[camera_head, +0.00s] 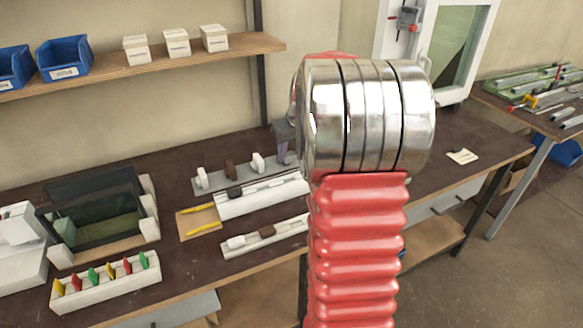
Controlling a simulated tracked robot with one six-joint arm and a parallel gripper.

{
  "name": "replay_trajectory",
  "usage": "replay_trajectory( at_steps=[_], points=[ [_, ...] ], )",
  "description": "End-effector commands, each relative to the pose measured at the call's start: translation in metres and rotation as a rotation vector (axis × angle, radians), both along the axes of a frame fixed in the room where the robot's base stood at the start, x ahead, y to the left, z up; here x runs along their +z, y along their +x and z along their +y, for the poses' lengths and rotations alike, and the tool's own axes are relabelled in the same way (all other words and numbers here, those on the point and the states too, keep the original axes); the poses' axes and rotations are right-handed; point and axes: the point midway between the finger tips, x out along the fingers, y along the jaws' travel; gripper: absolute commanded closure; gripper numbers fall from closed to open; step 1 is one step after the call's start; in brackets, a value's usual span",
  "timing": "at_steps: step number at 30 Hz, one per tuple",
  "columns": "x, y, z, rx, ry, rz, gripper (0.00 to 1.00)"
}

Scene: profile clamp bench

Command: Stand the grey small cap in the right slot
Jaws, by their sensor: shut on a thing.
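My arm's red bellows and shiny metal joint fill the middle of the view, and my gripper is hidden behind them. I cannot pick out a grey small cap for certain. A grey rack (215,184) on the bench holds a white cap (201,178), a brown cap (230,169) and another white cap (257,162), all upright. A white profile (265,199) in front of it has a dark piece (235,192) on it. A nearer white rail (262,246) carries a pale piece (236,241) and a brown piece (267,231). I cannot tell which place is the right slot.
A dark-framed box (105,228) and a white holder with coloured tabs (108,287) stand at left. A grey-purple upright piece (284,140) shows beside my arm. A shelf (150,70) with blue bins runs above. Bench right of my arm is mostly clear.

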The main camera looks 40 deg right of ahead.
Motion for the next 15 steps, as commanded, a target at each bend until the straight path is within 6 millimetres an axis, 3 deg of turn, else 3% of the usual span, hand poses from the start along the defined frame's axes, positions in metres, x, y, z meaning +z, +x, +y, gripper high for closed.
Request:
replay_trajectory(
  at_steps=[15],
  points=[
    [-0.0015,-0.0012,0.0006,-0.008,0.007,0.003,0.86]
  ],
)
